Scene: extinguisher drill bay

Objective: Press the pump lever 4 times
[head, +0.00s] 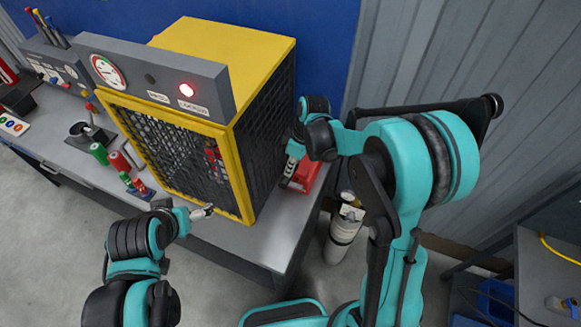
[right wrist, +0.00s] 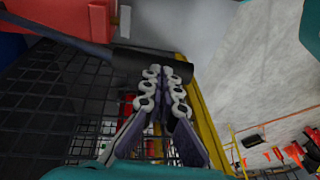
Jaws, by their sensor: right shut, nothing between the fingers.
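The pump is a red box (head: 304,174) at the right end of the bench, beside the yellow cage; part of it is hidden by my right gripper (head: 291,168). In the right wrist view the red box (right wrist: 75,18) is at the top left. The lever's black grip (right wrist: 130,64) lies across the fingertips of my right gripper (right wrist: 164,78). The fingers are shut together and empty; I cannot tell whether they touch the grip. The lever is hidden in the head view. My left gripper (head: 204,212) is at the bench's front edge, its jaws unclear.
The yellow cage (head: 262,47) with dark mesh sides stands close left of my right gripper. A grey panel with a gauge (head: 107,71) and a lit red lamp (head: 186,89) tops its front. A white cylinder (head: 344,231) stands on the floor right of the bench (head: 232,238).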

